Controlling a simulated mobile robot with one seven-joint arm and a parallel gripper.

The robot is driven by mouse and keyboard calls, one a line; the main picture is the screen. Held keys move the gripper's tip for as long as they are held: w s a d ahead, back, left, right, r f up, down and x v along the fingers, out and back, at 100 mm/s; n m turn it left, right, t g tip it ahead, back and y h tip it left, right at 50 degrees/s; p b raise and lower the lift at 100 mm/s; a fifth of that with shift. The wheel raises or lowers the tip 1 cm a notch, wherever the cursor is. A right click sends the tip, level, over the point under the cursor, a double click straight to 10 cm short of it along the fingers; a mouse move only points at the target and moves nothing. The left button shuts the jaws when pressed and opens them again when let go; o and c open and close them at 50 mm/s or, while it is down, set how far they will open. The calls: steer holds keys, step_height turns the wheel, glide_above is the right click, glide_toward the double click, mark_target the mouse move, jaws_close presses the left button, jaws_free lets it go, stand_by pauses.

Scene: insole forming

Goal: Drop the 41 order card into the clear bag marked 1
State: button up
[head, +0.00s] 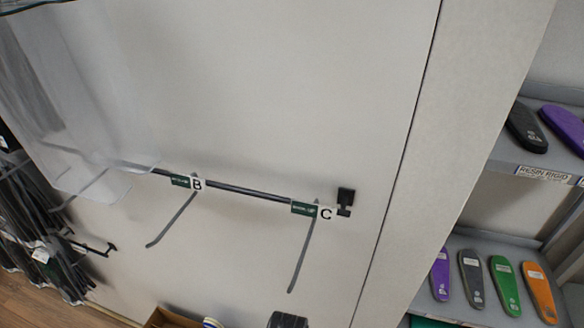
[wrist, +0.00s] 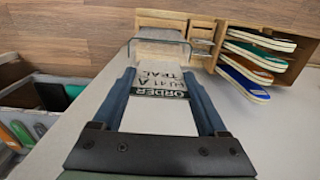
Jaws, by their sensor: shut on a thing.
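In the wrist view, my gripper (wrist: 160,74) is shut on the order card (wrist: 158,112), a pale card with a dark band reading "ORDER" and the characters 41. The card lies between the two blue fingers. My gripper does not show in the head view. A clear plastic sheet or bag (head: 85,110) hangs at the left of the head view. No mark 1 is readable on it, so I cannot tell whether it is the bag marked 1.
A dark rail (head: 250,191) on the pale wall carries hooks labelled B (head: 172,220) and C (head: 303,255). Shelves (head: 480,238) with insoles stand at the right. The wrist view shows a wooden rack (wrist: 304,48) of insoles and a bin (wrist: 14,72) at the left.

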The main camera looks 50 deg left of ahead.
step_height(320, 180, down, 11)
steer(key=b, duration=0.8)
steer(key=shift+s+d+b, duration=0.25)
steer(key=shift+b, duration=0.05)
stand_by(0.3)
steer(key=o, duration=1.2)
step_height(320, 180, up, 14)
steer(key=p, duration=0.3)
steer(key=shift+w+a, duration=0.35)
steer(key=shift+w, duration=0.05)
steer(key=shift+s, duration=0.1)
